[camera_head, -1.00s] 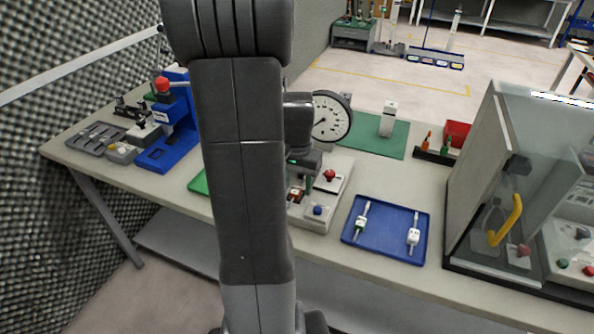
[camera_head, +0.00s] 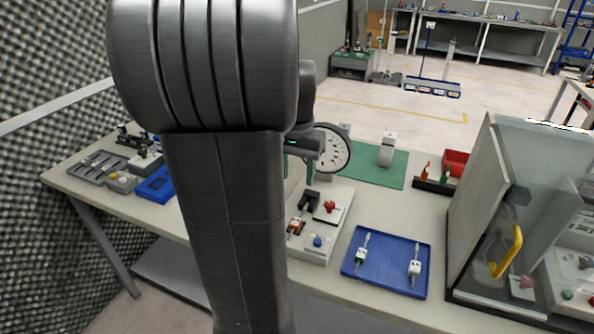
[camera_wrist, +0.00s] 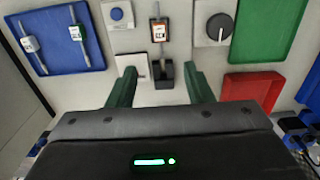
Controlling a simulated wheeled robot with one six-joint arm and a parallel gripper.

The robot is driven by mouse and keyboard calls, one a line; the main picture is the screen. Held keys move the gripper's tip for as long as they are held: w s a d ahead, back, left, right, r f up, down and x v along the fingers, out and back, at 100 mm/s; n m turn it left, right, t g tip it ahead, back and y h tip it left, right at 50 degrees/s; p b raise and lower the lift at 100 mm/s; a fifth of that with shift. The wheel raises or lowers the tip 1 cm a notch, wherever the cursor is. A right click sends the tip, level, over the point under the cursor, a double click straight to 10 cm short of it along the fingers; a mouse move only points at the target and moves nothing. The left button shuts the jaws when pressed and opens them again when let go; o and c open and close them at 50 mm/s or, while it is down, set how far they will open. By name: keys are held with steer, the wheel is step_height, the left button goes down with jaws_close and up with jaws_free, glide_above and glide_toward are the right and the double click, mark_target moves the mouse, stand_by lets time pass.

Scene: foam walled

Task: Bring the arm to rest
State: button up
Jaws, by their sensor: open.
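My gripper (camera_head: 299,170) is open and empty above the grey-white control box (camera_head: 325,238) on the bench, with its green fingers pointing down. In the wrist view its two fingers (camera_wrist: 160,87) are apart with nothing held between them.
A blue tray (camera_head: 402,281) with two small devices lies right of the box. A glass-fronted cabinet (camera_head: 490,210) with a yellow handle stands at right. A foam wall (camera_head: 50,110) rises at left.

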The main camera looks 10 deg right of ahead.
mark_target(297, 220)
step_height(297, 220, down, 14)
steer(key=shift+r, duration=0.35)
steer(key=shift+f, duration=0.15)
stand_by(0.5)
